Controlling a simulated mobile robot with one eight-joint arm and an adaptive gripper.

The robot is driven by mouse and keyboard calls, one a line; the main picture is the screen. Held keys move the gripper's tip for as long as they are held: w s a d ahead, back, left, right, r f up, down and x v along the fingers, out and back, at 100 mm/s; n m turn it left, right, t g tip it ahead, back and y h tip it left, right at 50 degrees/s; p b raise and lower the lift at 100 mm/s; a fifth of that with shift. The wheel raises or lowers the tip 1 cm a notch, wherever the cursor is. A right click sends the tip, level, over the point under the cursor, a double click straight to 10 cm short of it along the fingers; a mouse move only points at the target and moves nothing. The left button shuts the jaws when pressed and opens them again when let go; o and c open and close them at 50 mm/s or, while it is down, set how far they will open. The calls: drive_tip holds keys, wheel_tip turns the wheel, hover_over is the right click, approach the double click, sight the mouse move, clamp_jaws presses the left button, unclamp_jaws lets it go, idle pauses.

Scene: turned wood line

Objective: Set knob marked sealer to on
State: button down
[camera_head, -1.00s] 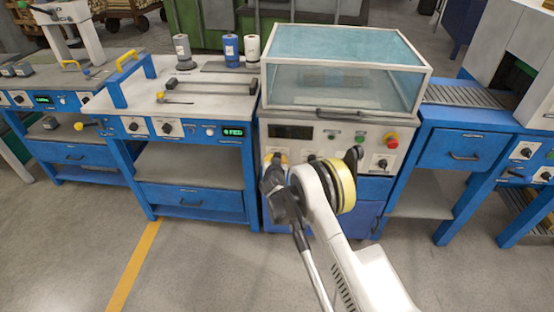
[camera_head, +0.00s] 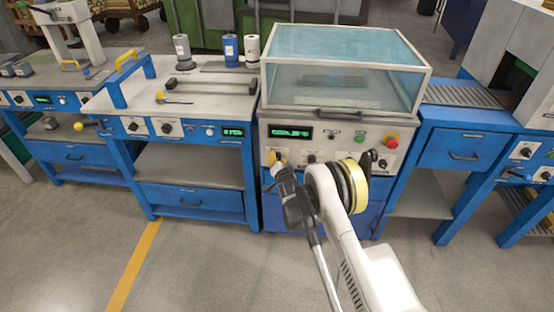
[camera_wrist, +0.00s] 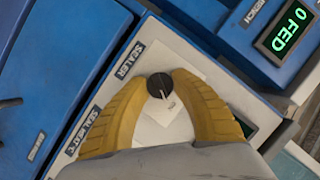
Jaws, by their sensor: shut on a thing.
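The sealer knob (camera_wrist: 160,85) is a round black knob on a pale plate, with the label SEALER beside it in the wrist view. The two yellow fingers of my gripper (camera_wrist: 162,84) are closed about it, one on each side. A light pointer mark shows on the knob's face. In the head view my gripper (camera_head: 277,160) is at the left end of the front panel (camera_head: 345,140) of the glass-lidded machine, and its fingers largely hide the knob. The display (camera_head: 290,132) above it is lit with green characters, too small to read.
More knobs (camera_head: 311,158) sit to the right on the same panel, partly behind my arm. A red button (camera_head: 391,140) is at the panel's right. A blue workbench (camera_head: 190,196) stands to the left and a roller conveyor (camera_head: 460,95) to the right. The floor in front is clear.

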idle(0.4)
drive_tip(key=c, duration=1)
unclamp_jaws()
drive_tip(key=shift+c, duration=0.2)
drive_tip(key=v, duration=0.7)
drive_tip(key=shift+s, duration=0.25)
drive_tip(key=shift+r, duration=0.1)
